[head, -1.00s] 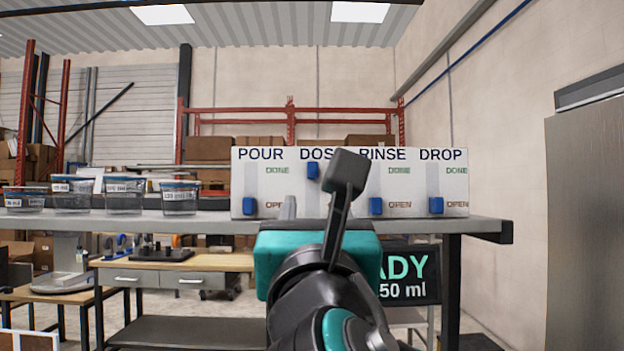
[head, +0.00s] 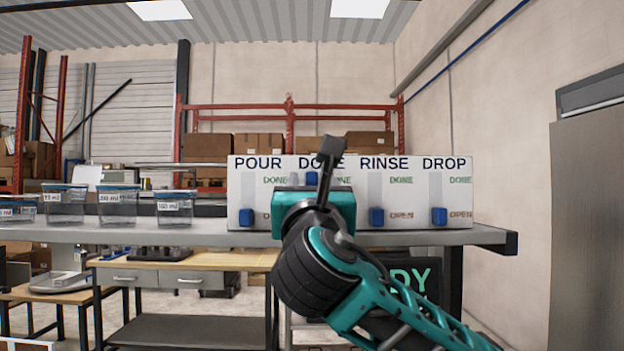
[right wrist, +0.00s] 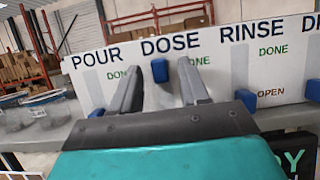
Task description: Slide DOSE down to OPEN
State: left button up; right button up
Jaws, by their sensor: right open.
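The DOSE slider's blue knob (right wrist: 160,70) is near the top of its track, just under the word DOSE in the right wrist view. The white dispenser panel (head: 345,212) stands on the shelf. My left gripper is not in view.
The POUR knob (head: 246,216), RINSE knob (head: 377,216) and DROP knob (head: 439,216) sit low by OPEN. Several blue-lidded containers (head: 118,206) stand on the grey shelf (head: 150,232) left of the panel. A dark display (head: 425,278) hangs below, partly behind my arm.

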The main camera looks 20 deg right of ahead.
jog(key=shift+w+r, duration=0.1)
jog(key=shift+w, duration=0.2)
jog(key=shift+c, duration=0.4)
grip_shut()
